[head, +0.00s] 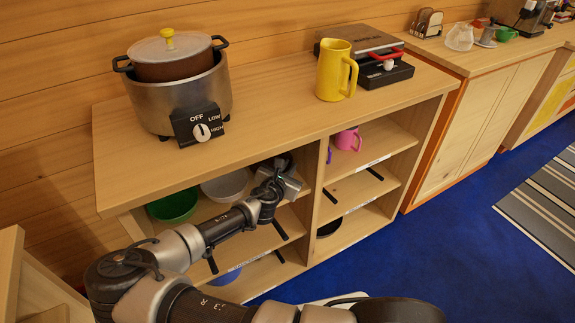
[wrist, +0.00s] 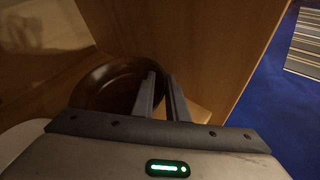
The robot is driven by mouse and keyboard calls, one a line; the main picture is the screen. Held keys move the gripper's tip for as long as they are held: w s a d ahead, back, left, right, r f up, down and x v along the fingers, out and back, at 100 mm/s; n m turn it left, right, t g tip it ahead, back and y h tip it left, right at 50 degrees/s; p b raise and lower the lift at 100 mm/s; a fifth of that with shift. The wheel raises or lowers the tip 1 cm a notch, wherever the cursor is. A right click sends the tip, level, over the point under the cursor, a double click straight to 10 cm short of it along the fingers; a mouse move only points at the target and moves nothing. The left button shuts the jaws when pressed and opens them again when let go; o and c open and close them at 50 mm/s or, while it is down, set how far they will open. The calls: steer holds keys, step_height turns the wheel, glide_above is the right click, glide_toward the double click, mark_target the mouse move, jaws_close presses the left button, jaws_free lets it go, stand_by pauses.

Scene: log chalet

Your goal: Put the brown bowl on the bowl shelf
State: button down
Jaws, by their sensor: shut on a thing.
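The brown bowl (wrist: 108,88) shows in the wrist view as a dark, glossy round bowl, with its right rim at my gripper's fingers. My gripper (wrist: 162,88) is shut on that rim. In the head view my gripper (head: 283,178) reaches into the right end of the upper left compartment, and the brown bowl cannot be made out there. This compartment's shelf (head: 292,220) also holds a green bowl (head: 173,206) and a pale grey bowl (head: 225,187), left of my gripper. Whether the brown bowl touches the shelf is unclear.
The upright divider (head: 313,205) stands close to the right of my gripper, and the countertop (head: 270,102) overhangs it. A blue bowl (head: 225,277) sits on a lower shelf. A pink mug (head: 348,140) and a dark pan (head: 329,228) are in the right compartments.

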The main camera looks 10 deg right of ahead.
steer(key=shift+s+f, duration=0.1)
steer(key=shift+f, duration=0.05)
steer(key=c, duration=2)
jaws_free()
